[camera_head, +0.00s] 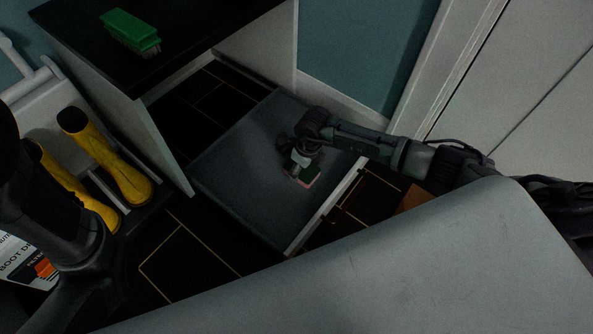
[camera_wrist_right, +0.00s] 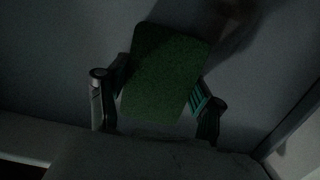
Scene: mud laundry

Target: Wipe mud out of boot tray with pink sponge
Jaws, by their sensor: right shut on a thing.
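The grey boot tray (camera_head: 240,150) lies on the dark floor in the middle of the head view. My right gripper (camera_head: 298,172) reaches over it from the right, shut on the sponge (camera_head: 308,181). A faint brownish smear (camera_wrist_right: 235,20) shows beyond the sponge. My left gripper is not seen.
Yellow boots (camera_head: 105,160) stand at the left. A green brush (camera_head: 131,32) lies on the dark counter (camera_head: 185,40) above. A box (camera_head: 22,262) with printing is at the lower left. A pale panel borders the tray at the back. Dark tiled floor is clear in front of the tray.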

